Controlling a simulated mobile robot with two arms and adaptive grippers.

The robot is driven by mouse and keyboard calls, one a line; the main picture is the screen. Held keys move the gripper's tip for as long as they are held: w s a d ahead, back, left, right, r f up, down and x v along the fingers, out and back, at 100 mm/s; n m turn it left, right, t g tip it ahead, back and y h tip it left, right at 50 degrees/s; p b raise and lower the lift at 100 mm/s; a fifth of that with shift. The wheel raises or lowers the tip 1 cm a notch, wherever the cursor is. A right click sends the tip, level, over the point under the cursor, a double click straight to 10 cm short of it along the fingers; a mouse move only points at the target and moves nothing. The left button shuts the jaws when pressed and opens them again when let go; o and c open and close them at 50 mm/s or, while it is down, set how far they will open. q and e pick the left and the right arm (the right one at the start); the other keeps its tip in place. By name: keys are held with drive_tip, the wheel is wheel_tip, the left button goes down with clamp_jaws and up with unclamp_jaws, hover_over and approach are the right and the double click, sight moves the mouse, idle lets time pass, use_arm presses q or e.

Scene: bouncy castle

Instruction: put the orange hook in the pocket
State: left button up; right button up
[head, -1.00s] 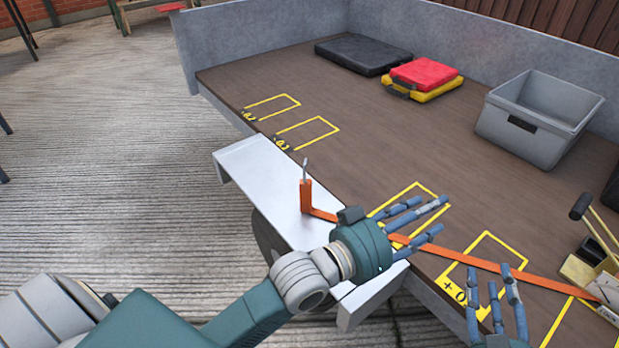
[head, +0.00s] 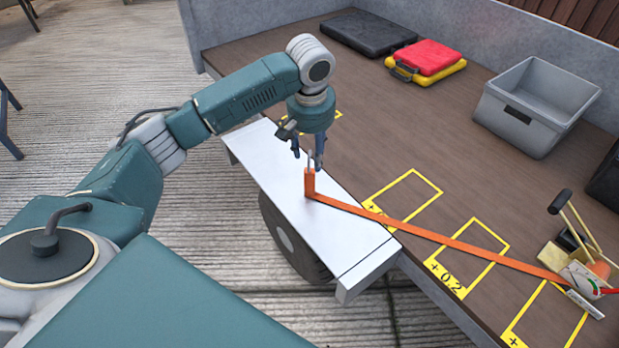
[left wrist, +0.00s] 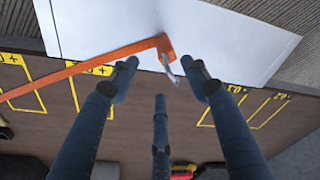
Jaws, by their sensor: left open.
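The orange hook (head: 309,183) is an upright orange end piece with a small grey metal tip, at the end of a long flat orange strap. It stands on the white metal panel (head: 345,235) along the bed's edge. My left gripper (head: 308,155) points down just above it, open, with its fingers around or close beside the metal tip. In the left wrist view the hook's metal tip (left wrist: 168,68) lies between the spread fingertips (left wrist: 160,75), with no clear contact. My right gripper is out of view. I cannot make out a pocket for certain.
The strap runs right to a ratchet device (head: 582,275) on the brown bed (head: 390,150). A grey bin (head: 535,110), a red and yellow case (head: 427,58) and a black case (head: 368,35) stand toward the back. Yellow outlined rectangles mark the bed.

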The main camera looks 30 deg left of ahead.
sight(309, 171)
use_arm(q)
drive_tip(key=f, duration=0.3)
drive_tip(key=w+a+f+b, duration=0.1)
drive_tip(key=shift+f, duration=0.35)
drive_tip(key=f, duration=0.1)
drive_tip(key=f+b, duration=0.1)
drive_tip(key=f, duration=0.1)
drive_tip(key=w+a+f, duration=0.1)
drive_tip(key=f, duration=0.1)
drive_tip(key=shift+b, duration=0.35)
drive_tip(key=shift+w+f, duration=0.1)
drive_tip(key=shift+f, duration=0.1)
clamp_jaws()
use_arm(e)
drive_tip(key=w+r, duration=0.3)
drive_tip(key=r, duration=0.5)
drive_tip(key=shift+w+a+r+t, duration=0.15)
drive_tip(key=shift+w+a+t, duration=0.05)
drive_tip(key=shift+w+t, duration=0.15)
